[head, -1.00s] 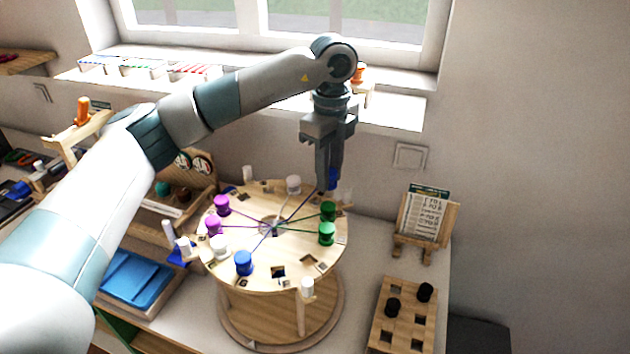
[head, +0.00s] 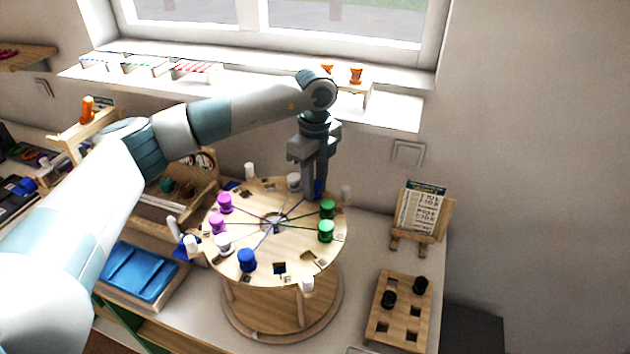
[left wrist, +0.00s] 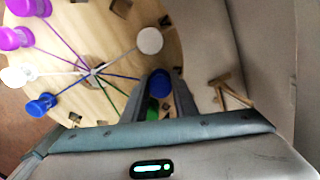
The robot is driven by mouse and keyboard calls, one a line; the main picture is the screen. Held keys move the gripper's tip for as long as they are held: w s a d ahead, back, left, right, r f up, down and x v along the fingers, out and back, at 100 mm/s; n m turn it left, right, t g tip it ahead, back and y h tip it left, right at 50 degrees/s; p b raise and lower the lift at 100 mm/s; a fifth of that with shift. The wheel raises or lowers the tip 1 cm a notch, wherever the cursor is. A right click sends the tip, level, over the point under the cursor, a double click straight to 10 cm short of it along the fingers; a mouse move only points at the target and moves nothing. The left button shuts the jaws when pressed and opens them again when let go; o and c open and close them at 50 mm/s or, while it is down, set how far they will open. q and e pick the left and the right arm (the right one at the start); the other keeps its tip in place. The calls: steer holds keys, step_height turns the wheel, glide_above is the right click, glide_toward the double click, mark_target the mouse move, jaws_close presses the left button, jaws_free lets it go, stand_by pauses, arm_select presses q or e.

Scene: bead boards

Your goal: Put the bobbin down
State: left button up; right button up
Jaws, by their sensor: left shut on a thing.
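A blue bobbin (head: 319,187) is between the fingers of my left gripper (head: 315,194), at the back right of the round wooden bead board (head: 290,248). The left wrist view shows the bobbin (left wrist: 160,83) between both fingers, with a blue thread running from it to the board's centre. The gripper is shut on it, low at the board's top. The fingers hide much of the bobbin, so I cannot tell if it is seated in a slot. My right gripper is not in view.
Other bobbins stand around the board: two green (head: 326,230), two purple (head: 217,222), white (head: 293,181) and another blue (head: 247,260). White pegs (head: 307,284) stand at the rim. A holed block (head: 405,312) with black bobbins and a card stand (head: 420,220) are at the right.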

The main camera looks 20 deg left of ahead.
arm_select(q)
steer(key=shift+f, duration=0.35)
steer(key=shift+f, duration=0.2)
steer(key=o, duration=1)
steer(key=shift+o, duration=0.2)
steer(key=shift+r, duration=0.2)
